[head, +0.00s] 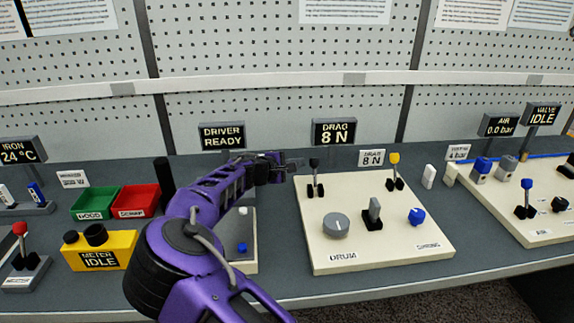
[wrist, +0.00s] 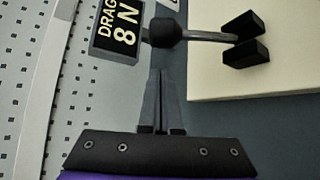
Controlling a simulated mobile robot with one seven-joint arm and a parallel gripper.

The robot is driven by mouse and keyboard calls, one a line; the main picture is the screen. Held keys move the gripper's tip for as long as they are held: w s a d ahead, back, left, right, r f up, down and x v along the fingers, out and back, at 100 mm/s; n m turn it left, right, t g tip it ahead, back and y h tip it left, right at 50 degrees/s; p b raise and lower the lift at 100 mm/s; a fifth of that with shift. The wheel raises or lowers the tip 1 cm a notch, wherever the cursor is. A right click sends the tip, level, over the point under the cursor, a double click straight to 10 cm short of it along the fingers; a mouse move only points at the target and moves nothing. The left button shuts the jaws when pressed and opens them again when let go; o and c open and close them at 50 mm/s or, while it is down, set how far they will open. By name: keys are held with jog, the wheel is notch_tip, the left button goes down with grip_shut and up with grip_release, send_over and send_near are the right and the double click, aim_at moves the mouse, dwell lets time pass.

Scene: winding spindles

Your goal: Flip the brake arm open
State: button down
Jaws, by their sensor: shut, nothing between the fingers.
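A lever with a black knob (head: 314,163) stands upright between two black brackets at the back left of the cream DRUM board (head: 380,253). A second upright lever with a yellow knob (head: 394,159) stands at the board's back right. No readable label tells which is the brake arm. My gripper (head: 297,165) is shut and empty, just left of the black knob. In the wrist view, the fingertips (wrist: 160,72) point toward the black knob (wrist: 164,32), with a small gap between them in the picture. Its stem (wrist: 208,36) runs to the brackets (wrist: 246,40).
The board also carries a grey dial (head: 336,226), a grey-topped switch (head: 374,210) and a blue knob (head: 416,216). A DRAG 8 N display (head: 333,131) stands behind the black-knobbed lever. Green (head: 95,203) and red (head: 135,201) trays lie left of my arm.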

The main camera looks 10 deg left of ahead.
aim_at(315, 167)
jog(key=shift+s+d+r, duration=0.65)
jog(key=shift+s+d, duration=0.2)
jog(key=shift+s, duration=0.1)
jog(key=shift+s+d+r+b, duration=0.2)
jog(key=shift+s+r+b, duration=0.15)
jog(key=shift+s, duration=0.35)
jog(key=shift+s+d+r, duration=0.1)
jog(key=shift+s, duration=0.3)
jog(key=shift+s+d+r+b, duration=0.1)
jog(key=shift+s+d+b, duration=0.15)
jog(key=shift+s, duration=0.4)
jog(key=shift+s+d+b, duration=0.15)
jog(key=shift+s+b, duration=0.15)
jog(key=shift+s, duration=0.35)
jog(key=shift+s+d+f+b, duration=0.15)
jog(key=shift+s+b, duration=0.1)
jog(key=shift+s, duration=0.35)
jog(key=shift+s+d+f+b, duration=0.1)
jog(key=shift+s+d+b, duration=0.1)
jog(key=shift+s, duration=0.35)
jog(key=shift+s, duration=0.1)
